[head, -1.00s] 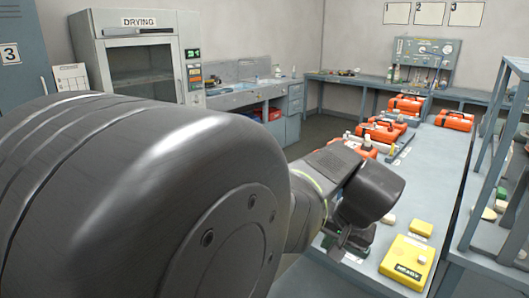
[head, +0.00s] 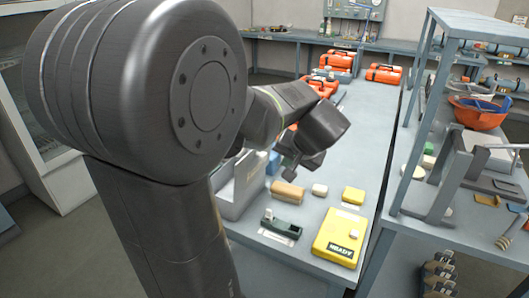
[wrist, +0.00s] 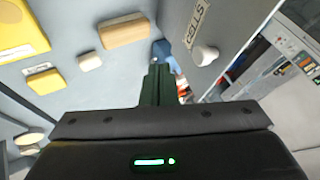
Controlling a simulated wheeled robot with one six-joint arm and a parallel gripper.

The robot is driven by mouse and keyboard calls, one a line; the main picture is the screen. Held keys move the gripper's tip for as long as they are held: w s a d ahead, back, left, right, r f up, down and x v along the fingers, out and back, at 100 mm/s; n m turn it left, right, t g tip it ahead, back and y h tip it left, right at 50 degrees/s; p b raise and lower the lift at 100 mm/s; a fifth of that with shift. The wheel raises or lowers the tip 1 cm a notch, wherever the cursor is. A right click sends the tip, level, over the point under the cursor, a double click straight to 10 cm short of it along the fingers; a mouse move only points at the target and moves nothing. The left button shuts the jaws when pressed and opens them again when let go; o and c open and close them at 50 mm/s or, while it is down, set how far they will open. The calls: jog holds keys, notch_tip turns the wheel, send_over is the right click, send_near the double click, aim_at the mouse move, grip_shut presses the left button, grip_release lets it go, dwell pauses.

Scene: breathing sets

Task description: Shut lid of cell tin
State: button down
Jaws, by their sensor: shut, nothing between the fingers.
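The cell tin is a grey box (head: 238,190) on the bench, left of my gripper in the head view and partly hidden behind my arm. A grey panel with a CELLS label (wrist: 195,25) and a white knob (wrist: 205,55) shows at the right of the wrist view. It seems to be the tin's lid, standing raised, but its exact angle is hard to tell. My gripper (head: 288,168) is above the bench, to the right of the tin. Its fingers (wrist: 157,75) are shut and empty, apart from the panel in the wrist view.
A tan block (head: 287,192), a small white block (head: 319,190), a yellow block (head: 353,196), a dark green device (head: 282,222) and a yellow READY case (head: 340,238) lie on the bench. Orange cases (head: 384,74) stand farther back. A grey shelf frame (head: 412,130) rises at the right.

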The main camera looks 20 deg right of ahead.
jog(key=w+a, duration=0.1)
jog(key=w, duration=0.1)
jog(key=w+a+p, duration=0.1)
jog(key=w, duration=0.1)
jog(key=shift+a+f, duration=0.3)
jog(key=shift+f, duration=0.1)
jog(key=shift+r+p, duration=0.15)
jog(key=shift+p, duration=0.15)
